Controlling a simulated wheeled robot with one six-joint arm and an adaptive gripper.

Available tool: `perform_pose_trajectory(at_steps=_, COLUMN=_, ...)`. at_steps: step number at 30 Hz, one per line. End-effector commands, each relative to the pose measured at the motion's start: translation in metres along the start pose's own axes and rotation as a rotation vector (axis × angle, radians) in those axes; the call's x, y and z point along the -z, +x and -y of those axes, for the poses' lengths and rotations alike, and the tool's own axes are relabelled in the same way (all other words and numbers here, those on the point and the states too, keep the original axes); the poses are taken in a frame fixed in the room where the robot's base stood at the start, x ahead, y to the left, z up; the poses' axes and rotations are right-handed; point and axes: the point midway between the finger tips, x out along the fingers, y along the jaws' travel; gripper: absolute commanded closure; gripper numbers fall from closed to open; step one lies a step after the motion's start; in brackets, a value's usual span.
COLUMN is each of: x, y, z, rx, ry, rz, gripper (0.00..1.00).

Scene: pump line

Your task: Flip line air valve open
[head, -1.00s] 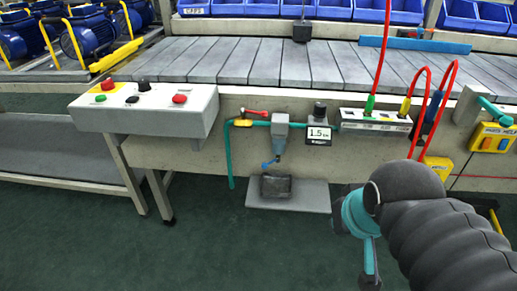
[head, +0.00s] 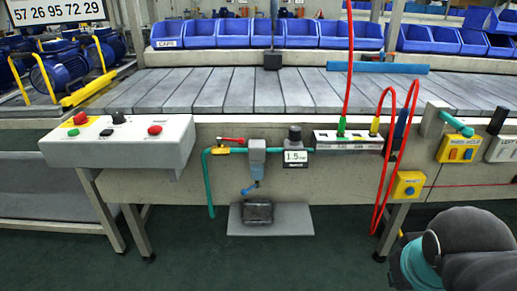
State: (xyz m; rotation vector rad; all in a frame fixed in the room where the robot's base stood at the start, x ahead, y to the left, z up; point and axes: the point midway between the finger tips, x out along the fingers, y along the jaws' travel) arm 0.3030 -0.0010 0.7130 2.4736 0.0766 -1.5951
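The line air valve has a yellow body (head: 219,151) on the teal air pipe (head: 210,185), at the left end of its horizontal run on the conveyor's front side. Its red lever (head: 232,140) lies roughly level, just above and along the pipe. To its right are a grey filter unit (head: 257,155) with a blue drain tap below and a regulator with a dark knob and a display reading about 1.5 (head: 296,157). My arm shows at the lower right, well away from the valve. My gripper's fingertips are outside the picture.
A grey control box (head: 130,145) with buttons stands left of the valve. A manifold (head: 348,140) with red hoses, one hanging low, is to the right. A dark block sits on a low grey plate (head: 290,222) below the filter. The green floor in front is clear.

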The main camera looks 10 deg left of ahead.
Motion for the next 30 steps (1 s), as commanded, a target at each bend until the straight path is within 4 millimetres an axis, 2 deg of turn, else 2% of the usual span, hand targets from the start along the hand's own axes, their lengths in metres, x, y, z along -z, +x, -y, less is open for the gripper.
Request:
perform_pose_trajectory(at_steps=1, x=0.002, y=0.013, z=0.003, rx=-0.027, ry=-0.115, rz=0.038, gripper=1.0)
perform_pose_trajectory(at_steps=4, x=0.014, y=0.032, z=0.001, rx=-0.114, ry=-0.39, rz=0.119, gripper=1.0)
perform_pose_trajectory(at_steps=8, x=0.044, y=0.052, z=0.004, rx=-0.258, ry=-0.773, rz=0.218, gripper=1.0)
perform_pose_trajectory(at_steps=11, x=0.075, y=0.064, z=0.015, rx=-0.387, ry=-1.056, rz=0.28, gripper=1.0)
perform_pose_trajectory(at_steps=14, x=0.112, y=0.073, z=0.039, rx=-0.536, ry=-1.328, rz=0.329, gripper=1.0)
perform_pose_trajectory(at_steps=17, x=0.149, y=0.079, z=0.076, rx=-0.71, ry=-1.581, rz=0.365, gripper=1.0)
perform_pose_trajectory(at_steps=20, x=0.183, y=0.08, z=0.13, rx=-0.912, ry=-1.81, rz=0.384, gripper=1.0)
perform_pose_trajectory(at_steps=22, x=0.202, y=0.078, z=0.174, rx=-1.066, ry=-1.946, rz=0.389, gripper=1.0)
perform_pose_trajectory(at_steps=24, x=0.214, y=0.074, z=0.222, rx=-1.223, ry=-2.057, rz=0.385, gripper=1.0)
perform_pose_trajectory(at_steps=27, x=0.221, y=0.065, z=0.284, rx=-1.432, ry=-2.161, rz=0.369, gripper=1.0)
perform_pose_trajectory(at_steps=30, x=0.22, y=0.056, z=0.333, rx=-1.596, ry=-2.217, rz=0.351, gripper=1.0)
